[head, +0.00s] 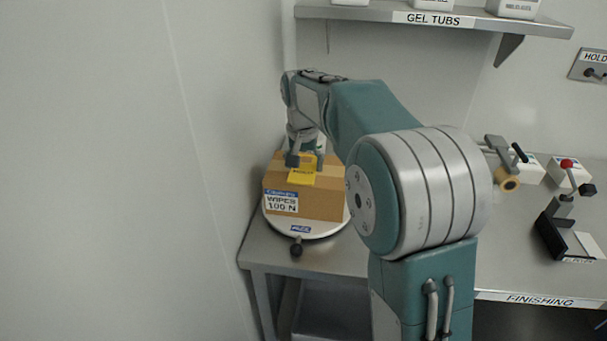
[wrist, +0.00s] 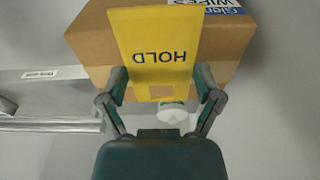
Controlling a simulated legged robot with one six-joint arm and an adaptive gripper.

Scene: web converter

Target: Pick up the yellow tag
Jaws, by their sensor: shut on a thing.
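The yellow tag (wrist: 155,45), marked HOLD, fills the middle of the wrist view between the two fingers of my gripper (wrist: 162,88). My gripper is shut on it, with one finger at each side edge. In the head view the tag (head: 301,178) shows at the top front of a cardboard box (head: 322,205), with my gripper (head: 305,160) just above. The box carries a white label reading WIPES 100 N. I cannot tell whether the tag still touches the box.
The box sits on a round white turntable (head: 322,233) with a dark knob, on a steel bench (head: 345,262) beside the left wall. A GEL TUBS shelf (head: 385,14) hangs above. A clamp-like device (head: 560,215), a tape roll (head: 507,180) and white boxes stand at right.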

